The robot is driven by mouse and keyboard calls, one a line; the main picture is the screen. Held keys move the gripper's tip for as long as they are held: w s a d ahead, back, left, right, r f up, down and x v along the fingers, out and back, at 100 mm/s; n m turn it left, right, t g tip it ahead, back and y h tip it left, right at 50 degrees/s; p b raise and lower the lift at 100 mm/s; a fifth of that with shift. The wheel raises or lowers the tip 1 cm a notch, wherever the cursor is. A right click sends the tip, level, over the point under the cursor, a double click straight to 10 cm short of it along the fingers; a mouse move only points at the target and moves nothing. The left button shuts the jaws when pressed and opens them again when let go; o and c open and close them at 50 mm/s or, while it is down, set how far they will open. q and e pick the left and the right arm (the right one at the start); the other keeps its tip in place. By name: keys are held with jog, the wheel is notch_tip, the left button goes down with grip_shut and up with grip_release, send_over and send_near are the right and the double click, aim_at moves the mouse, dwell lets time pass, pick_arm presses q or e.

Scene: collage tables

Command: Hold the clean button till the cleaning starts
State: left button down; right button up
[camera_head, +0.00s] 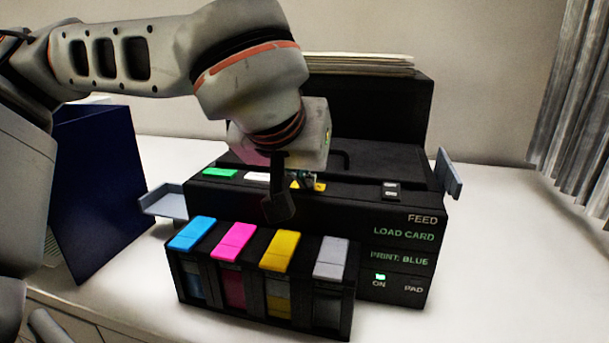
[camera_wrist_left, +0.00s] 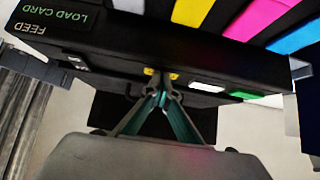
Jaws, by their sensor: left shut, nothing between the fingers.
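The black printer (camera_head: 400,215) stands on the white table. On its top front ledge are a green button (camera_head: 220,174), a white button (camera_head: 257,176) and a yellow button (camera_head: 320,187); no label shows which is the clean button. My left gripper (camera_head: 304,180) points down at the yellow button, its fingers shut and empty. In the left wrist view the closed fingertips (camera_wrist_left: 161,98) are at the yellow button (camera_wrist_left: 148,71) and hide its middle. I cannot tell whether they press it. My right gripper is not in view.
Blue, magenta, yellow and grey cartridges (camera_head: 232,241) sit in front of the printer. A small switch (camera_head: 391,190) is right of the yellow button. A dark blue folder (camera_head: 100,190) stands left.

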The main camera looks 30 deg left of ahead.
pick_arm(q)
jog(key=shift+s+a+f, duration=0.1)
jog(key=shift+s+f, duration=0.15)
jog(key=shift+f, duration=0.55)
jog(key=shift+s+r, duration=0.1)
jog(key=shift+r, duration=0.25)
jog(key=v, duration=0.8)
jog(key=shift+w+r, duration=0.35)
jog(key=shift+r, duration=0.1)
